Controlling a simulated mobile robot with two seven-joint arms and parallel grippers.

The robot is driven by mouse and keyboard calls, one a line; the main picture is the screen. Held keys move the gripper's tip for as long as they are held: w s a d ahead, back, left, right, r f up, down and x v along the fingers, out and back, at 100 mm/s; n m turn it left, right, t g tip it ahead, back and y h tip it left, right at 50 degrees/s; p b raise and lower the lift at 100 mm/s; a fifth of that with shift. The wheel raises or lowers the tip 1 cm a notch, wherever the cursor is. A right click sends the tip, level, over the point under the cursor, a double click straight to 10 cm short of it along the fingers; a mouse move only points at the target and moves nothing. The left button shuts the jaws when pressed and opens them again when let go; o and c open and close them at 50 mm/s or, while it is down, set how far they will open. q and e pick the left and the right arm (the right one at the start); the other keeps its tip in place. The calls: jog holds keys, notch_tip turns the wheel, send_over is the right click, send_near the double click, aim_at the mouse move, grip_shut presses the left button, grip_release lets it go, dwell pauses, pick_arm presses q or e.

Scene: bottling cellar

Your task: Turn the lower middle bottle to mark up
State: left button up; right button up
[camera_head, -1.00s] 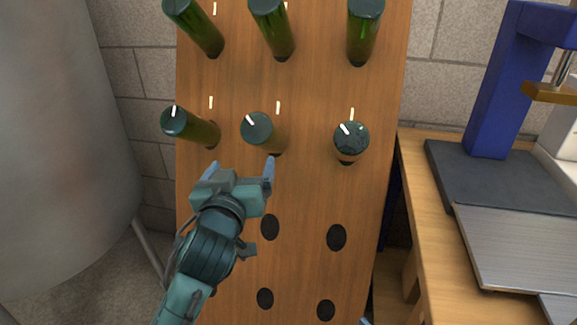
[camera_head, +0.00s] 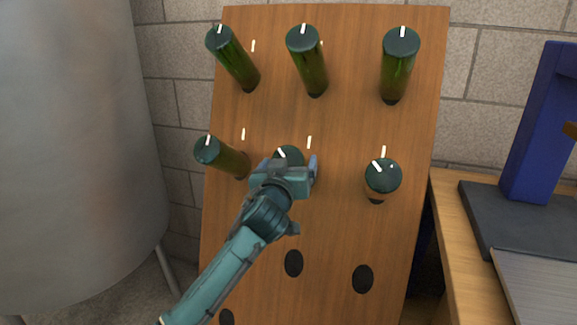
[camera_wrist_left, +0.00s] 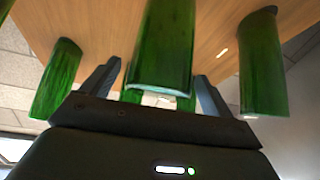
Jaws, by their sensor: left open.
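The lower middle bottle (camera_head: 288,154) sticks out of the wooden board, its dark end partly hidden by my left gripper. The white mark on its end leans to the upper left. A white tick (camera_head: 309,142) is on the board above it. My left gripper (camera_head: 288,164) is open, with one finger on each side of this bottle's end in the head view; I cannot tell whether they touch it. In the left wrist view, a green bottle (camera_wrist_left: 165,45) shows between the two fingers. My right gripper is not in view.
The board (camera_head: 345,140) also holds a lower left bottle (camera_head: 208,151), a lower right bottle (camera_head: 382,176) with a left-leaning mark, and three upper bottles. Empty holes (camera_head: 293,263) lie below. A grey tank (camera_head: 70,150) stands left, a wooden bench (camera_head: 455,240) right.

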pick_arm(q)
jog(key=shift+w, duration=0.2)
jog(key=shift+c, duration=0.6)
